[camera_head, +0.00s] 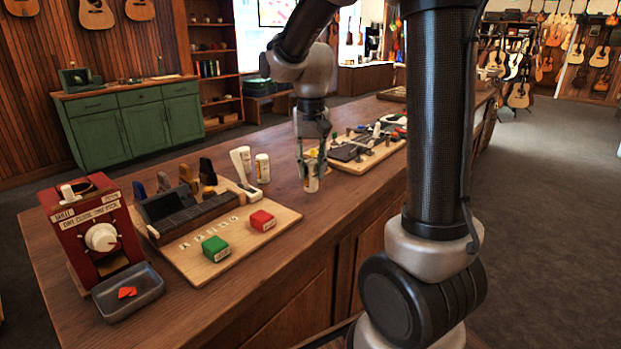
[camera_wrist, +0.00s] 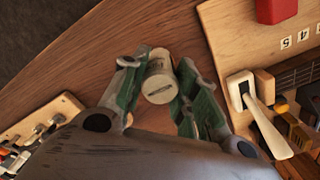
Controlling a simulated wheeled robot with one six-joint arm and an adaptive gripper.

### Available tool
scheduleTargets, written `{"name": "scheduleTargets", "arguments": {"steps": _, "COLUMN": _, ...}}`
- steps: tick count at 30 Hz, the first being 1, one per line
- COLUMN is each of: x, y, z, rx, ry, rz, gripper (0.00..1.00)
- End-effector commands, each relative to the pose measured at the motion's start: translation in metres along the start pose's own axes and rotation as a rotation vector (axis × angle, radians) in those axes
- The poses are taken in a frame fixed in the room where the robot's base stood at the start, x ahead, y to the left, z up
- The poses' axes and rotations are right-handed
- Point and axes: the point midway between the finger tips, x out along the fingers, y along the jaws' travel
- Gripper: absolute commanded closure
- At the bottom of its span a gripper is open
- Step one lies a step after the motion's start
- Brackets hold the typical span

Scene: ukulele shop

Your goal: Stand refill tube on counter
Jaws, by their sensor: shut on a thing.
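My gripper (camera_head: 313,158) is above the wooden counter (camera_head: 345,200), between the two boards, and is shut on a small white refill tube (camera_head: 311,183). The tube is roughly upright, with its lower end at or just above the counter; I cannot tell whether it touches. In the wrist view, the tube's pale round end (camera_wrist: 160,87) shows between the green-padded fingers (camera_wrist: 157,85). A similar white and orange tube (camera_head: 262,168) stands to the left, by the near board. My fingers hide part of the held tube.
The near board (camera_head: 185,262) carries a green box (camera_head: 215,248), a red box (camera_head: 262,220) and a white-handled tool (camera_head: 241,165). A red dispenser (camera_head: 98,235) with a grey tray (camera_head: 128,292) stands at the left end. Another tool board (camera_head: 352,165) lies beyond my gripper. The counter's front strip is clear.

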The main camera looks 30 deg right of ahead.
Motion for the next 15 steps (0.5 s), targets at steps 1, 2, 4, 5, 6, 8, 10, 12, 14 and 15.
{"name": "scheduleTargets", "arguments": {"steps": 1, "x": 0.009, "y": 0.001, "z": 0.001, "rx": 0.0, "ry": -0.006, "rz": 0.003, "gripper": 0.94}}
{"name": "scheduleTargets", "arguments": {"steps": 2, "x": 0.014, "y": 0.0, "z": 0.001, "rx": 0.0, "ry": -0.005, "rz": 0.002, "gripper": 0.94}}
{"name": "scheduleTargets", "arguments": {"steps": 4, "x": 0.024, "y": 0.0, "z": 0.001, "rx": 0.0, "ry": -0.004, "rz": 0.002, "gripper": 0.94}}
{"name": "scheduleTargets", "arguments": {"steps": 5, "x": 0.027, "y": 0.0, "z": 0.001, "rx": 0.0, "ry": -0.004, "rz": 0.002, "gripper": 0.94}}
{"name": "scheduleTargets", "arguments": {"steps": 6, "x": 0.029, "y": 0.0, "z": 0.001, "rx": 0.0, "ry": -0.004, "rz": 0.002, "gripper": 0.94}}
{"name": "scheduleTargets", "arguments": {"steps": 8, "x": 0.031, "y": 0.0, "z": 0.0, "rx": 0.0, "ry": -0.002, "rz": 0.001, "gripper": 0.94}}
{"name": "scheduleTargets", "arguments": {"steps": 10, "x": 0.031, "y": 0.0, "z": 0.0, "rx": 0.0, "ry": -0.001, "rz": 0.0, "gripper": 0.94}}
{"name": "scheduleTargets", "arguments": {"steps": 12, "x": 0.031, "y": 0.0, "z": 0.0, "rx": 0.0, "ry": -0.001, "rz": 0.0, "gripper": 0.94}}
{"name": "scheduleTargets", "arguments": {"steps": 14, "x": 0.031, "y": 0.0, "z": 0.0, "rx": 0.0, "ry": -0.001, "rz": 0.001, "gripper": 0.94}}
{"name": "scheduleTargets", "arguments": {"steps": 15, "x": 0.031, "y": 0.0, "z": 0.0, "rx": 0.0, "ry": -0.001, "rz": 0.001, "gripper": 0.94}}
